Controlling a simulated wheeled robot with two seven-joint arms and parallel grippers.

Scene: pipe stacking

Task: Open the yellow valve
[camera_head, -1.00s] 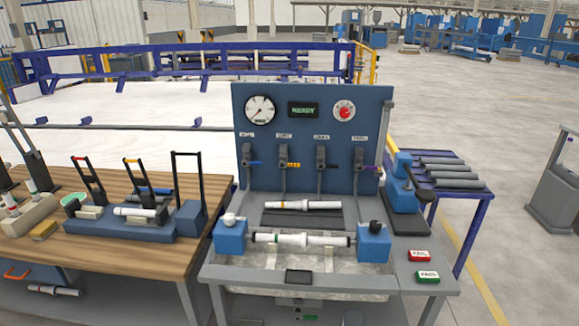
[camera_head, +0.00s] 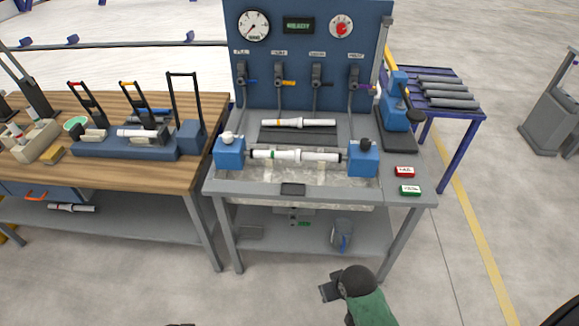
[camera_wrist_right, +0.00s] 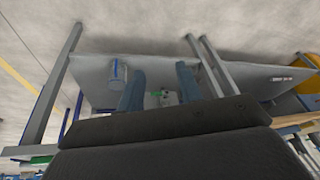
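The yellow valve (camera_head: 285,83) is the second from the left in a row of valves on the blue panel (camera_head: 368,45). Its yellow lever points sideways to the right. My right gripper (camera_head: 325,291) is low in front of the grey bench, well below and away from the valve. In the right wrist view its two fingers (camera_wrist_right: 160,84) are spread apart with nothing between them. The valve does not show in the wrist view.
A white pipe (camera_head: 295,156) lies between two blue clamps over the basin. Another pipe (camera_head: 298,122) lies behind it.

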